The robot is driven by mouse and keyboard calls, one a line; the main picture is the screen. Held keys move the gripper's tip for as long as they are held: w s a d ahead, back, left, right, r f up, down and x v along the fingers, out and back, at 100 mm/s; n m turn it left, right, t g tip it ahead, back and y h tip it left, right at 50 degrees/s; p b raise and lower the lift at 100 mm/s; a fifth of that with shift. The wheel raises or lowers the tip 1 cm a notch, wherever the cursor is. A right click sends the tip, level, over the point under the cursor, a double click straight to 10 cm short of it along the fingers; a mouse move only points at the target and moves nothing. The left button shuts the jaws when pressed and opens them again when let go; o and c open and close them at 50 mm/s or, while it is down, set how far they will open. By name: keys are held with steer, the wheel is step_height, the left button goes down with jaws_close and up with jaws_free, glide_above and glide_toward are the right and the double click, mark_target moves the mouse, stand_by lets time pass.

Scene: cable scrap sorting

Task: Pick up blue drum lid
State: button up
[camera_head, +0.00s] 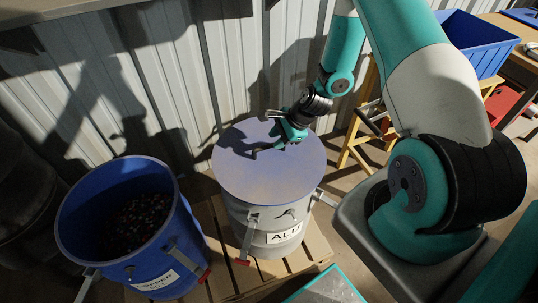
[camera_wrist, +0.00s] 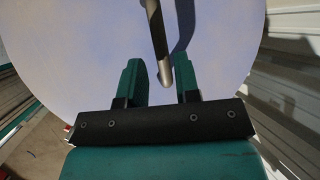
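The blue drum lid (camera_head: 245,178) is a flat round blue-violet disc lying on top of a light grey drum (camera_head: 262,222) labelled "ALU". It fills most of the wrist view (camera_wrist: 80,60). A dark metal bar handle with a lighter rounded end (camera_wrist: 157,45) stands out over the lid and casts a shadow on it. My gripper (camera_head: 283,140) is over the far right part of the lid. In the wrist view its two green fingers (camera_wrist: 161,80) are apart, with the bar's end between them and gaps visible on both sides. Whether a finger touches the lid is unclear.
An open blue drum (camera_head: 180,235) holding dark mixed granules stands to the left. Both drums stand on a wooden pallet (camera_head: 312,240). A corrugated metal wall (camera_head: 165,60) rises close behind. A wooden trestle (camera_head: 357,140) and a blue crate (camera_head: 475,42) are at the right.

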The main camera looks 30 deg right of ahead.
mark_target(269, 146)
steer(key=x, duration=0.5)
steer(key=shift+w+a+p, duration=0.1)
steer(key=shift+p, duration=0.2)
jaws_close()
steer(key=shift+r, duration=0.1)
